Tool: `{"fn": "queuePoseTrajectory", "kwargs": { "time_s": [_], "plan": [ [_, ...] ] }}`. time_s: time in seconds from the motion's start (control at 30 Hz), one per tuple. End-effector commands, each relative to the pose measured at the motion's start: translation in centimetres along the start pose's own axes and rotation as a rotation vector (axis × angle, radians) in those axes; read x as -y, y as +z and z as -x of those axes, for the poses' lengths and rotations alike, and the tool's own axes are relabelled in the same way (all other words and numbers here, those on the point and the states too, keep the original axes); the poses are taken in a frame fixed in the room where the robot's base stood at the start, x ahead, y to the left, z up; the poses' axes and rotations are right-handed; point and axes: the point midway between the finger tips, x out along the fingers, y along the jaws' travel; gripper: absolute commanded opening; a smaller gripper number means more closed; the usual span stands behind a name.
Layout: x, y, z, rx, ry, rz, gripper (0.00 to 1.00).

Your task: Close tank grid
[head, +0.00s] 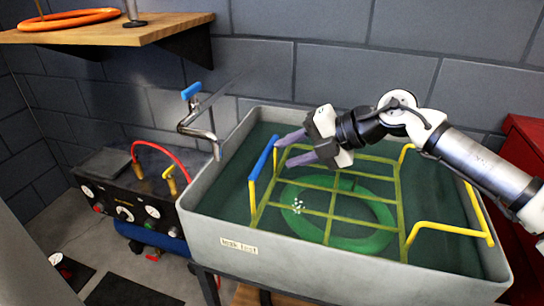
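The tank (222,233) is a grey open-topped basin filled with dark green water. The tank grid (340,188) is a yellow frame of crossed bars lying low in the tank, with raised yellow loops at its right side. A handle with a blue grip (262,158) stands up at its left side. A green ring (345,243) shows beneath the grid bars, with small white bubbles (298,205) near its left. My gripper (284,146) is above the grid's left rear part, fingers pointing left toward the blue grip. The fingers are apart with nothing visible between them; I cannot tell if one touches the grip.
A tap with a blue lever (192,91) reaches over the tank's left rim. A wooden shelf (110,32) holding an orange ring (70,20) is at upper left. A gauge unit (125,200) with a red hose stands left. A red cabinet (525,160) is right.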

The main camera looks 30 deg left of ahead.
Motion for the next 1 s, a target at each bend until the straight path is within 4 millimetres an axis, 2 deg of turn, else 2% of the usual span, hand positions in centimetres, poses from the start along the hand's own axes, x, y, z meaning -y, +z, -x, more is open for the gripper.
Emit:
{"fn": "queuePoseTrajectory", "kwargs": {
  "time_s": [0.1, 0.33, 0.5, 1.0],
  "plan": [
    [0.0, 0.1, 2.8, 0.004, 0.001, 0.0, 0.34],
    [0.1, 0.0, 5.9, 0.001, -0.001, 0.0, 0.34],
    [0.1, -0.1, 6.6, -0.001, -0.002, 0.001, 0.34],
    [0.1, -0.1, 6.6, -0.001, -0.002, 0.001, 0.34]
  ]
}}
